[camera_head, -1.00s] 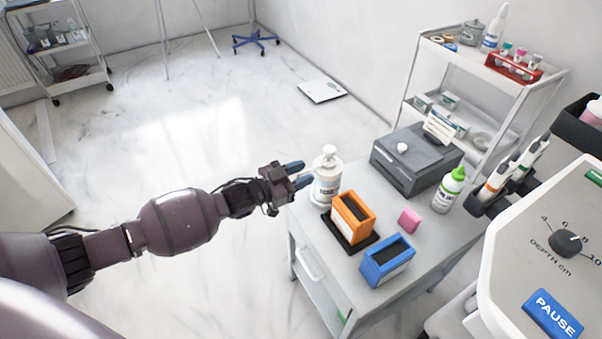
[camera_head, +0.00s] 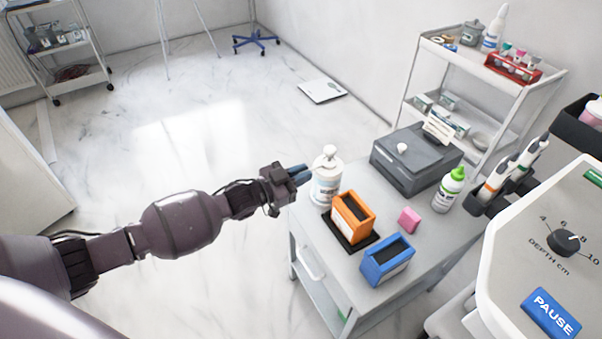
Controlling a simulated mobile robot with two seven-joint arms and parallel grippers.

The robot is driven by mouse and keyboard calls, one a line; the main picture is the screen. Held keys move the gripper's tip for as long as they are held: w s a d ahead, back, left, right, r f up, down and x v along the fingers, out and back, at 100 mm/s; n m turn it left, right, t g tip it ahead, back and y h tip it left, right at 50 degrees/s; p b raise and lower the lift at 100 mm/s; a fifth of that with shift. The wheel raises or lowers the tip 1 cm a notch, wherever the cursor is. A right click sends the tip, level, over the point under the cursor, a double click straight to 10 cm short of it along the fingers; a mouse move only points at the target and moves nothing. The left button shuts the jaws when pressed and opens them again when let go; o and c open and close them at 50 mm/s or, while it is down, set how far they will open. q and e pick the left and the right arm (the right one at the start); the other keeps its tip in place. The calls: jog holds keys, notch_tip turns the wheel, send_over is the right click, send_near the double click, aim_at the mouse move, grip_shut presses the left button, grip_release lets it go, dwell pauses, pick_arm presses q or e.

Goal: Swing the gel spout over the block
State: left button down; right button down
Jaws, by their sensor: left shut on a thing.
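The white gel pump bottle (camera_head: 326,188) stands upright at the back left corner of the trolley top. Its pump head and spout (camera_head: 329,153) are on top. My left gripper (camera_head: 306,172) reaches in from the left, beside the pump head. Its blue fingers are shut on the spout, whose tip they hide. A small pink block (camera_head: 409,220) lies on the trolley top, to the right of the bottle and apart from it. My right gripper is out of view.
An orange holder (camera_head: 353,216) on a black mat and a blue holder (camera_head: 387,260) stand in front of the bottle. A grey box (camera_head: 415,162) and a green-capped bottle (camera_head: 448,190) stand at the back right. The console (camera_head: 545,250) is at the right.

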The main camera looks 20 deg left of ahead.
pick_arm(q)
jog(key=shift+r, duration=0.1)
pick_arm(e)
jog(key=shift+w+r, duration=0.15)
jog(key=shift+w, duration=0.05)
